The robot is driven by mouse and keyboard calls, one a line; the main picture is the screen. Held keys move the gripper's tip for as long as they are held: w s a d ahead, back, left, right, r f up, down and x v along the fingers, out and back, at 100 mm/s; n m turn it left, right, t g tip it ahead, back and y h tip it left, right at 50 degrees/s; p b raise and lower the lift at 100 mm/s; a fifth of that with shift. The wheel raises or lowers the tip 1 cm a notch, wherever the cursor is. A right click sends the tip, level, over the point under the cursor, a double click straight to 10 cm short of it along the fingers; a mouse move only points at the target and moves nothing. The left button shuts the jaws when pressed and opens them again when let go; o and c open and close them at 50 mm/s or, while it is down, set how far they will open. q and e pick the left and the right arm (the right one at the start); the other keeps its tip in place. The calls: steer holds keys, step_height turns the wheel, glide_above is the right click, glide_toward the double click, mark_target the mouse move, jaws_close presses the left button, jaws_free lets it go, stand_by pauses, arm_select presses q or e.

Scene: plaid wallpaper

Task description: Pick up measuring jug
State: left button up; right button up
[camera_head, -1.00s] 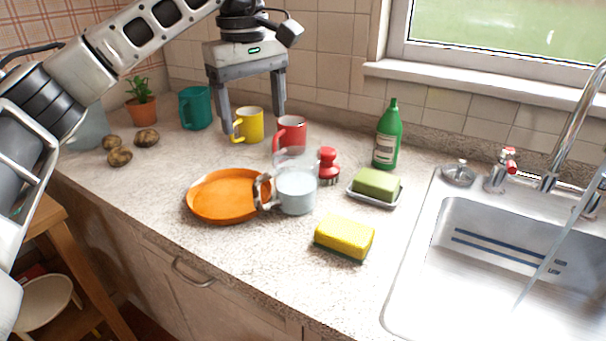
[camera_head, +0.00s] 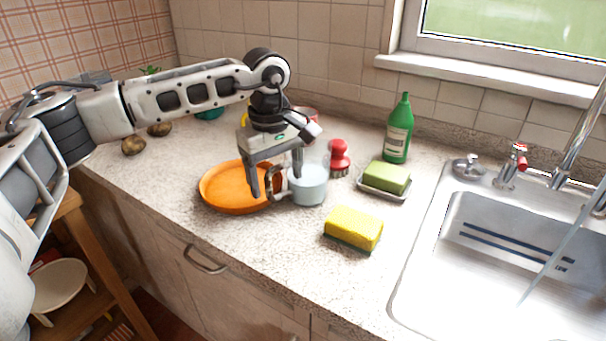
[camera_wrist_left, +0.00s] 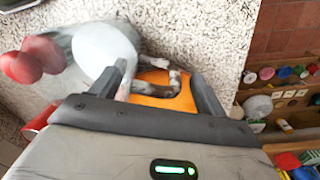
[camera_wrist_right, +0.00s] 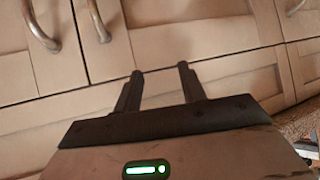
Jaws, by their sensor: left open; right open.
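The measuring jug (camera_head: 308,187) is a clear cup with pale contents and a grey handle (camera_head: 275,184) on its left side. It stands upright on the counter, right of an orange plate (camera_head: 228,190). My left gripper (camera_head: 276,186) is open, pointing down, with its fingers on either side of the handle. In the left wrist view the handle (camera_wrist_left: 160,91) shows between the open fingers, and the jug (camera_wrist_left: 104,50) is at upper left. My right gripper (camera_wrist_right: 160,72) is open and empty, facing cabinet fronts, away from the jug.
A red-handled brush (camera_head: 339,158) stands close behind the jug. A green sponge on a dish (camera_head: 385,180), a yellow sponge (camera_head: 353,228) and a green bottle (camera_head: 398,130) are to the right, before the sink (camera_head: 420,285). The front counter is clear.

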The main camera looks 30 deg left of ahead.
arm_select(q)
steer(key=shift+f, duration=0.35)
steer(key=c, duration=1.5)
steer(key=shift+r, duration=0.15)
steer(key=shift+r+b, duration=0.3)
steer(key=shift+r, duration=0.7)
steer(key=shift+s+d+r+b, duration=0.4)
steer(key=shift+s+r, duration=1.4)
steer(key=shift+s, duration=0.45)
steer(key=shift+s+d+r+b, duration=0.25)
steer(key=shift+s+d+r, duration=0.2)
steer(key=shift+s+r, duration=1.6)
steer(key=shift+s+d+r+b, duration=0.4)
steer(key=shift+s+r, duration=1.15)
steer(key=shift+s, duration=0.95)
